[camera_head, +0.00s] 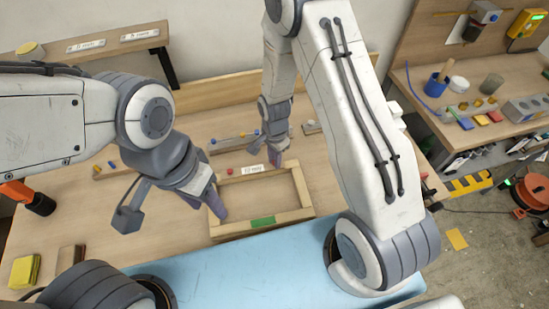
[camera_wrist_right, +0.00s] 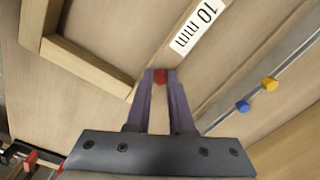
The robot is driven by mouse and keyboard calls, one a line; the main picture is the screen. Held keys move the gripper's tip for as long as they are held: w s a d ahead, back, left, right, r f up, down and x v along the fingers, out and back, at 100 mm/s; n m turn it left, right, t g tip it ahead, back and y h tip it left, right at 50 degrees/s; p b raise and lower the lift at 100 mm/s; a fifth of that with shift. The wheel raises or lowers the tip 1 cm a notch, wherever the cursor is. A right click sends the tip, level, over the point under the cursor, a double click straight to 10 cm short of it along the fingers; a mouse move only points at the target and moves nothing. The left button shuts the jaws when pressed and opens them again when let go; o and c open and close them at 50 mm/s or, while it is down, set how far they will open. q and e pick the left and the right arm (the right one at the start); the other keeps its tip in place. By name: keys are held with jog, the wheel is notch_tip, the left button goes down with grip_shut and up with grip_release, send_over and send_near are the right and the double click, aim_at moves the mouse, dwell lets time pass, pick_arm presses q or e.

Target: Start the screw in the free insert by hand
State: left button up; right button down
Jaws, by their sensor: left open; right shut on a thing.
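My right gripper (camera_wrist_right: 160,80) is shut on a small red thing (camera_wrist_right: 160,76), which looks like a red screw head; the fingers hide its lower part. In the head view this gripper (camera_head: 276,160) is at the back bar of a wooden frame (camera_head: 285,217), beside a white "10 mm" label (camera_head: 252,169), also seen in the right wrist view (camera_wrist_right: 196,28). Another red knob (camera_head: 230,171) shows left of the label. My left gripper (camera_head: 219,208) is open and empty at the frame's left bar. I cannot make out the free insert.
A rail behind the frame carries small knobs, including a blue one (camera_wrist_right: 243,106) and a yellow one (camera_wrist_right: 270,84). A blue mat (camera_head: 260,262) lies in front. A yellow block (camera_head: 24,270) lies at left. A side bench (camera_head: 440,118) at right holds a blue cup (camera_head: 436,85).

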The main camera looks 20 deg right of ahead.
jog(key=c, duration=0.7)
grip_release()
jog(key=shift+r+b, duration=0.85)
jog(key=shift+r, duration=4.35)
